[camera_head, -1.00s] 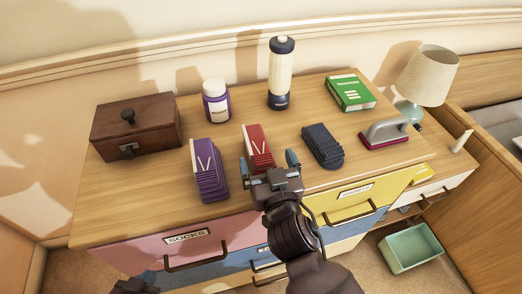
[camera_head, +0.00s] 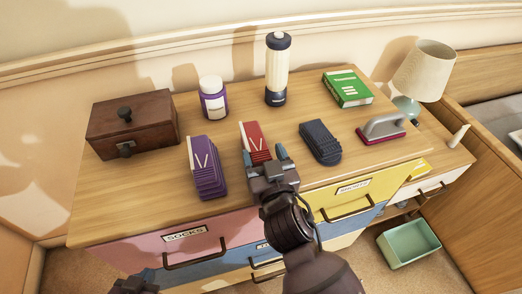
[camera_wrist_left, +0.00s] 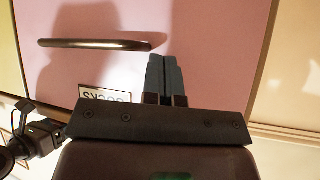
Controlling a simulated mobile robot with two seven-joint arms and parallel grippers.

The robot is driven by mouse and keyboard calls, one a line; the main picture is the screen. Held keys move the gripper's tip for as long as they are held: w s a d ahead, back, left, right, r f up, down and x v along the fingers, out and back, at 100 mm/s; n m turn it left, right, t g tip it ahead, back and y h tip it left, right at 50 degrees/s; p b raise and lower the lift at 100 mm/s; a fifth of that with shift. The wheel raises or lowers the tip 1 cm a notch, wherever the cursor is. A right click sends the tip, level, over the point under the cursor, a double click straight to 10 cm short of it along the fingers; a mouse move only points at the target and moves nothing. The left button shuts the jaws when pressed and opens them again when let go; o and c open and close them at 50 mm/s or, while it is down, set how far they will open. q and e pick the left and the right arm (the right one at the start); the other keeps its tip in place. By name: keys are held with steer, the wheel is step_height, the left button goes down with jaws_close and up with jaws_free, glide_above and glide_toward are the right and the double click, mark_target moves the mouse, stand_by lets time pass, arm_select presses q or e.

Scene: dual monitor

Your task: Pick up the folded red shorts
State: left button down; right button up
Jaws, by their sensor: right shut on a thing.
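The folded red shorts (camera_head: 254,138) stand near the front middle of the dresser top, between a folded purple garment (camera_head: 207,168) and a folded dark garment (camera_head: 320,143). My right gripper (camera_head: 264,157) is at the near end of the red shorts, one finger on each side, shut on them; its body hides their lower near part. My left gripper (camera_head: 143,278) is low at the bottom left, in front of the pink drawer. In the left wrist view its two fingers (camera_wrist_left: 164,75) are together with nothing between them.
On the dresser top (camera_head: 120,205) stand a wooden box (camera_head: 150,137), a purple jar (camera_head: 213,98), a tall bottle (camera_head: 277,70), a green book (camera_head: 348,88) and an iron-like thing (camera_head: 382,127). A lamp (camera_head: 425,70) is at right. The pink socks drawer (camera_wrist_left: 215,50) faces my left gripper.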

step_height(320, 180, up, 7)
steer(key=shift+r+p, duration=0.15)
steer(key=shift+p, duration=1)
step_height(320, 180, up, 15)
steer(key=d+p, duration=0.2)
steer(key=p, duration=0.1)
steer(key=s+d+f+m+h, duration=0.2)
steer(key=d+f+h, duration=0.1)
steer(key=d+f, duration=0.55)
steer(key=s+d+f+m+h, duration=0.1)
steer(key=s+d+f+h, duration=0.1)
steer(key=d+f, duration=0.65)
steer(key=w+a+r+n+y, duration=0.1)
steer(key=w+a+r+y, duration=0.1)
steer(key=a+r, duration=0.4)
steer(key=w+a+r+n+y, duration=0.1)
steer(key=w+a+r, duration=0.2)
steer(key=r, duration=0.4)
steer(key=a+r+n+y, duration=0.1)
steer(key=a+y, duration=0.1)
steer(key=a, duration=0.8)
steer(key=shift+s+r, duration=0.35)
steer(key=shift+s, duration=0.1)
